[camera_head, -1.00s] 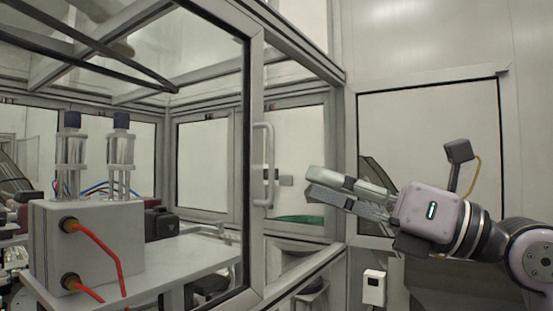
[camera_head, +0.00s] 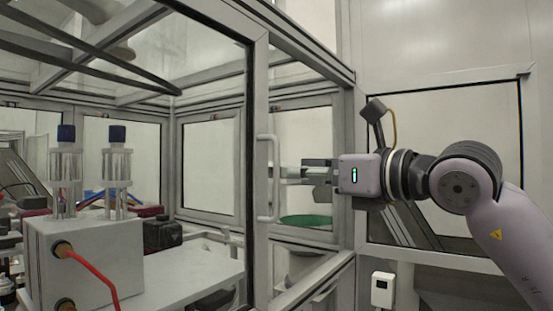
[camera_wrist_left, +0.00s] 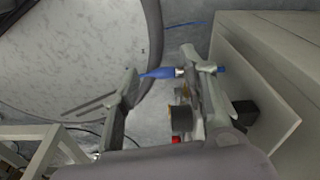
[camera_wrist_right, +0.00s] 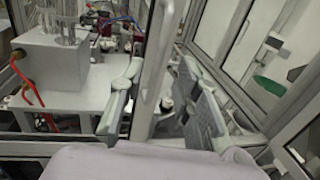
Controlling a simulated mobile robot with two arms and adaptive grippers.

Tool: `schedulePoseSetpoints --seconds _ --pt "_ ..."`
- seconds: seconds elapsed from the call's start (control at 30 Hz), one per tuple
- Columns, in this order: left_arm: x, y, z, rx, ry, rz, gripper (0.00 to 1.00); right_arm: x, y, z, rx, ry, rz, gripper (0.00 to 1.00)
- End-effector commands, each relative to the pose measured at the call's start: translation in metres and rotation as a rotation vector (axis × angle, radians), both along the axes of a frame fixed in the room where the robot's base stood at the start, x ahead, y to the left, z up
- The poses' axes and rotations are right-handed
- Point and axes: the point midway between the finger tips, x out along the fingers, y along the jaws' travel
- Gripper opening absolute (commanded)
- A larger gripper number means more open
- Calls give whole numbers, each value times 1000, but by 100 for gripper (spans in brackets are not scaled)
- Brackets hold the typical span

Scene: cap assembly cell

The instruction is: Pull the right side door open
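The glass door with its grey frame (camera_head: 259,90) fills the middle of the head view. A light vertical bar handle (camera_head: 274,150) is on its edge. My right gripper (camera_head: 288,176) reaches in from the right, level with the handle, its fingertips close to it. In the right wrist view my right gripper (camera_wrist_right: 155,90) is open, with a finger on either side of the grey upright at the door's edge. I cannot tell whether a finger touches the handle. My left gripper (camera_wrist_left: 160,80) is open in the left wrist view and is outside the head view.
Inside the cell a white block (camera_head: 85,255) with red tubes and two clear cylinders stands on a white table (camera_head: 190,270). A green disc (camera_head: 306,221) shows behind the handle. A small white box (camera_head: 382,290) is on the lower right. A white cabinet (camera_wrist_left: 262,70) is beside my left gripper.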

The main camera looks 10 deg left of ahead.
Motion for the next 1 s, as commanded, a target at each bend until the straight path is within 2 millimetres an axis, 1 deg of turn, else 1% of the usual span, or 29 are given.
schedulePoseSetpoints --seconds 0.03,0.2,0.4,0.77,1.0 --pt "2 0 10 -1 -4 0 40 6 11 4 -1 4 3 30" --pt "4 -1 23 -1 -7 -1 40 23 36 3 -1 2 2 30" --pt "4 -1 31 -1 -7 -1 40 35 53 1 0 2 2 30" --pt "2 0 31 0 -3 -1 40 37 57 -1 0 0 1 30" --pt "2 1 31 1 -2 -1 40 37 57 0 0 0 1 14"
